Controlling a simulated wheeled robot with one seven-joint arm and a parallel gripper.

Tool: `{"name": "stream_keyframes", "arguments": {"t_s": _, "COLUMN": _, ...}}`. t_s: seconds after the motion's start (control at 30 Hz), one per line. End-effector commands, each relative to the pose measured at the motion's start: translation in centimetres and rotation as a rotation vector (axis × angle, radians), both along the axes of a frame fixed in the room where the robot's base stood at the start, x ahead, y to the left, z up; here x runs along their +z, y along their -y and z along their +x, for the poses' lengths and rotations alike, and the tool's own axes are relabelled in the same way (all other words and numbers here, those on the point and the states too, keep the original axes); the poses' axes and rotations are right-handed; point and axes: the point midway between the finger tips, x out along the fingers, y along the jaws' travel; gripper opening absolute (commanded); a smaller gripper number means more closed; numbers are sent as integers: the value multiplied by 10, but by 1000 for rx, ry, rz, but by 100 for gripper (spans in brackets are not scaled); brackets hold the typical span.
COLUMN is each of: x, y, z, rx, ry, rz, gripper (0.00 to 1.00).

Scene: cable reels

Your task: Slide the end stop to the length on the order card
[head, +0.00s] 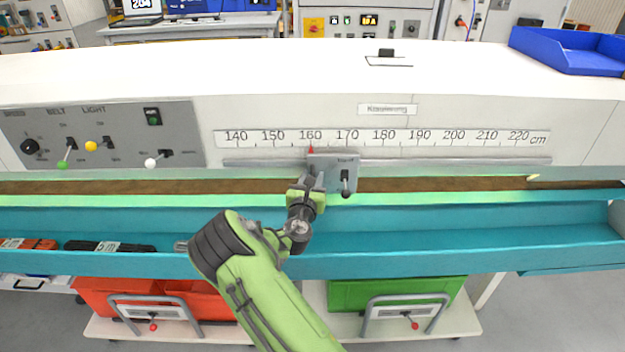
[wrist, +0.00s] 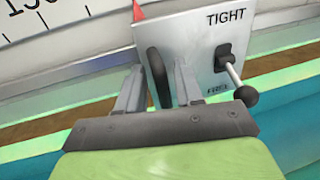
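The end stop (head: 331,168) is a grey plate on the rail below the length scale (head: 380,138). Its red pointer (head: 311,150) is at the 160 mark. In the wrist view the plate (wrist: 200,75) reads TIGHT at top and FREE at bottom. Its black-knobbed lever (wrist: 247,96) points down towards FREE. My gripper (head: 312,180) is at the plate's left side. A white card (head: 390,61) with a black clip lies on top, unreadable.
A switch panel (head: 100,135) is left of the scale. A teal trough (head: 430,240) runs below the rail, with dark and orange packs at its left end. A blue tray (head: 570,52) stands at the top right.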

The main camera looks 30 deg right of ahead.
Motion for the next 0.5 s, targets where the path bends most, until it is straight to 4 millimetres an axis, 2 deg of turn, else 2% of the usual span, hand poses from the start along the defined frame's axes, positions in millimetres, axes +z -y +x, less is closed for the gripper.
{"name": "stream_keyframes", "arguments": {"t_s": 0.27, "x": 1, "y": -4, "z": -4, "rx": 1, "ry": -1, "rz": -4, "gripper": 35}}
{"name": "stream_keyframes", "arguments": {"t_s": 0.37, "x": 0, "y": -16, "z": -17, "rx": 2, "ry": -5, "rz": -4, "gripper": 35}}
{"name": "stream_keyframes", "arguments": {"t_s": 0.5, "x": -1, "y": -43, "z": -46, "rx": 4, "ry": -8, "rz": -6, "gripper": 35}}
